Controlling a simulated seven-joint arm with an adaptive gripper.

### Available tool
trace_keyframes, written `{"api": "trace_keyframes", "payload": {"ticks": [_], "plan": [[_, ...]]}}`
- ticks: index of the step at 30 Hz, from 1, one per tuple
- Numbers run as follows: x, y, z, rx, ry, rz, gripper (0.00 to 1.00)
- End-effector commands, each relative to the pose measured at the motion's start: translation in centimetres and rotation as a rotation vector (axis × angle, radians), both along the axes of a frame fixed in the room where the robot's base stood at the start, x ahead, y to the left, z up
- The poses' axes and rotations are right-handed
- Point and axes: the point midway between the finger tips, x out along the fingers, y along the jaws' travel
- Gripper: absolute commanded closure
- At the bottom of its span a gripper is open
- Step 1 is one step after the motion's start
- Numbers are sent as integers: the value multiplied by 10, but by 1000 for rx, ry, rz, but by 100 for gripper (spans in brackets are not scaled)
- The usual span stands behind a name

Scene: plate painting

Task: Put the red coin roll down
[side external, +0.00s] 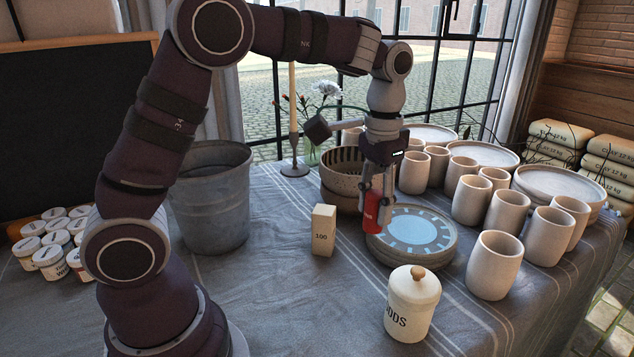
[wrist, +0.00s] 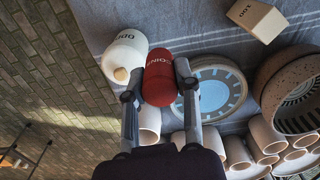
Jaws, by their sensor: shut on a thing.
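The red coin roll (side external: 371,212) is a small red cylinder with lettering on its side. My gripper (side external: 377,200) is shut on it and points down, above the left edge of the stacked plates (side external: 447,248). The top plate has a blue painted centre with dashes around it. In the wrist view the red coin roll (wrist: 160,80) sits between my two fingertips (wrist: 159,84), and the plate (wrist: 217,92) shows beside it. I cannot tell whether the roll touches the plate or the table.
A cream block marked 100 (side external: 323,230) stands left of the roll. A lidded white jar (side external: 411,305) stands in front. Bowls (side external: 342,200) are behind, several cups (side external: 494,265) to the right, a metal bucket (side external: 210,195) to the left. Cloth left of the jar is clear.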

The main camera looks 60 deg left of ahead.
Motion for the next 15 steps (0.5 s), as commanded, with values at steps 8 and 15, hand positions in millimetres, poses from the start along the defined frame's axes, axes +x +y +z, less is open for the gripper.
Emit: {"api": "trace_keyframes", "payload": {"ticks": [8,15], "plan": [[0,0,1,0,-1,-38,100],[1,-1,30,0,-7,-37,100]]}}
